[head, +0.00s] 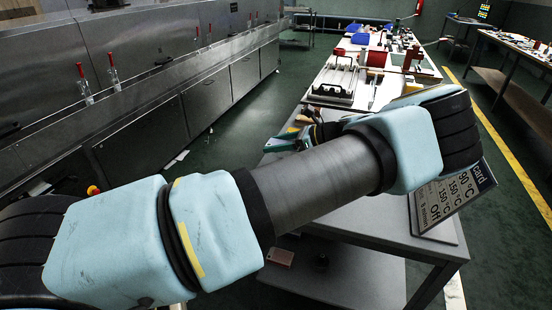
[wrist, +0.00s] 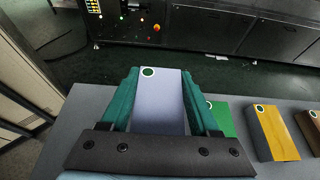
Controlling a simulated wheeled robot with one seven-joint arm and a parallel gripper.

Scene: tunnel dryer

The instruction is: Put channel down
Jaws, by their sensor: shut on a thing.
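The channel, a pale lavender block-shaped piece (wrist: 158,108) with a green round mark ringed in white near its far end, is in the middle of the wrist view. My gripper (wrist: 160,76) has its two teal fingers shut on the sides of the channel. The channel's near end is hidden behind the dark gripper body. Whether its underside touches the grey table (wrist: 75,125) cannot be told.
To the right of my gripper, a green block (wrist: 222,118), a yellow block (wrist: 272,132) and a brown block (wrist: 313,130) stand in a row on the table. A tilted sign (head: 450,195) stands at the table's right. Steel dryer cabinets (head: 140,130) line the left; green floor lies between.

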